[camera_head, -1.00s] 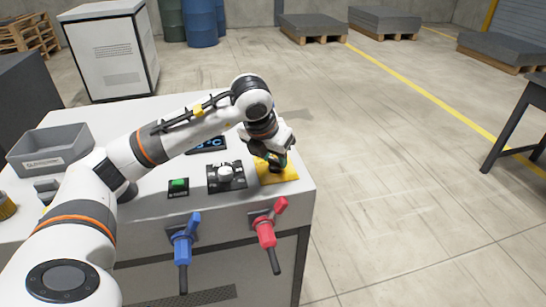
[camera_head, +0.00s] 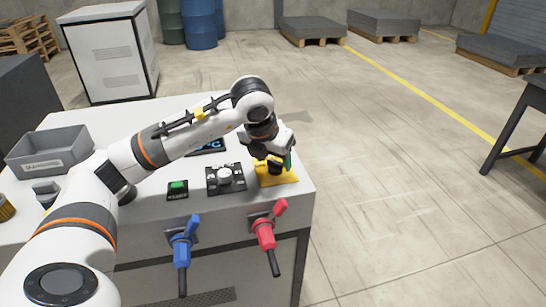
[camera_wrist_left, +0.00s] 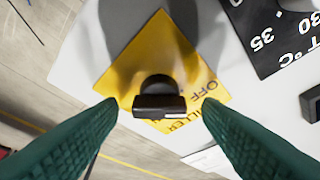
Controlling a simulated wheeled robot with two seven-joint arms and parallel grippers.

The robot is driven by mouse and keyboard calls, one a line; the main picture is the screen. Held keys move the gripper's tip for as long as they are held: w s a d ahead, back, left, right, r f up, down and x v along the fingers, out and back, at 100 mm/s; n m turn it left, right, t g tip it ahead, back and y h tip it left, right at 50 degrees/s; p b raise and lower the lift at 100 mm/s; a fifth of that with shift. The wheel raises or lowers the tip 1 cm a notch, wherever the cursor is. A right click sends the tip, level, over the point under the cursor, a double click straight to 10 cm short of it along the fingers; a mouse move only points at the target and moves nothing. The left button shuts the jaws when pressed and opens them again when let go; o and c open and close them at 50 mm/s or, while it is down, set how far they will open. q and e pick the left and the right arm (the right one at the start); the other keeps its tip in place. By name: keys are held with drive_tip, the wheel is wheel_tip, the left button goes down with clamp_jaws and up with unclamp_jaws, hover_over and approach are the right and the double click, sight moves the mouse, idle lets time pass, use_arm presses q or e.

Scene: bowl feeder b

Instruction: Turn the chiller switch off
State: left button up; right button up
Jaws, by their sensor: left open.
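The chiller switch is a black rotary knob (camera_wrist_left: 158,98) on a yellow square plate (camera_wrist_left: 125,70) lettered "OFF" and "CHILLER". In the head view the yellow plate (camera_head: 280,179) lies at the right end of the white console top, and my gripper largely hides the knob. My left gripper (camera_head: 277,164) is over the plate. In the left wrist view its two green ribbed fingers (camera_wrist_left: 160,108) are open, one on each side of the knob, with a gap showing on both sides. I cannot tell how far down the fingers reach. My right gripper is not in view.
Beside the plate are a black panel with a white knob (camera_head: 225,175) and a green button (camera_head: 178,187). A blue valve handle (camera_head: 183,245) and a red one (camera_head: 266,230) stick out of the console's front. A grey bin (camera_head: 50,150) stands at left.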

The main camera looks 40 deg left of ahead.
use_arm(q)
drive_tip(key=v, duration=1.2)
idle(0.3)
